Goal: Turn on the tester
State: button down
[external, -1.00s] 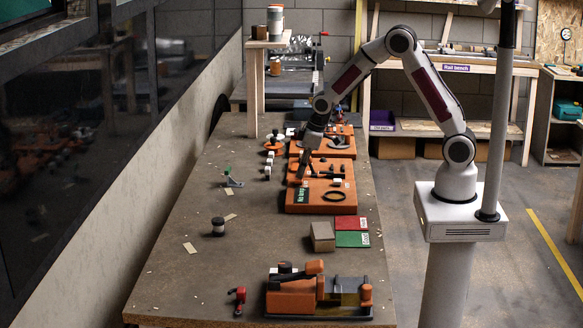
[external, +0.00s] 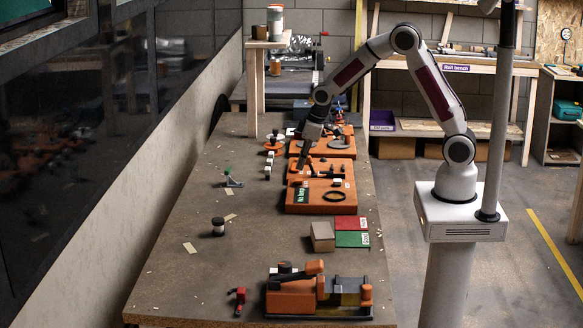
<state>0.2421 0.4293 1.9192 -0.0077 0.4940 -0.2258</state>
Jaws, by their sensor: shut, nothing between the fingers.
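An orange board (external: 346,207) with a small green sign (external: 303,195), a black ring (external: 334,196) and small dark parts on top lies at the middle right of the table; it looks like the tester, but I cannot read its sign surely. My gripper (external: 301,165) points down over the far left part of this board. It is shut and empty. I cannot tell whether its tips touch anything. A switch on the tester is too small to make out.
A second orange board (external: 338,152) lies just behind. A cardboard-coloured block (external: 323,236), a red pad (external: 352,223) and a green pad (external: 352,239) lie nearer. An orange machine (external: 292,297) stands at the front. The table's left middle is mostly free.

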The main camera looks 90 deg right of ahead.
jog(key=s+d+r, duration=0.3)
jog(key=r, duration=0.7)
jog(key=shift+d, duration=0.25)
dwell(0.4)
jog(key=s+a+r, duration=0.2)
jog(key=s+a, duration=0.3)
jog(key=s, duration=0.4)
jog(key=s+a+r+t, duration=0.1)
jog(key=s+a+r, duration=0.2)
jog(key=s+a, duration=0.3)
jog(key=s+a+r+t, duration=0.1)
jog(key=s+a, duration=0.4)
jog(key=s, duration=0.7)
jog(key=shift+s+a+r+y, duration=0.3)
jog(key=shift+r+y, duration=0.1)
jog(key=shift+r, duration=0.5)
dwell(1.9)
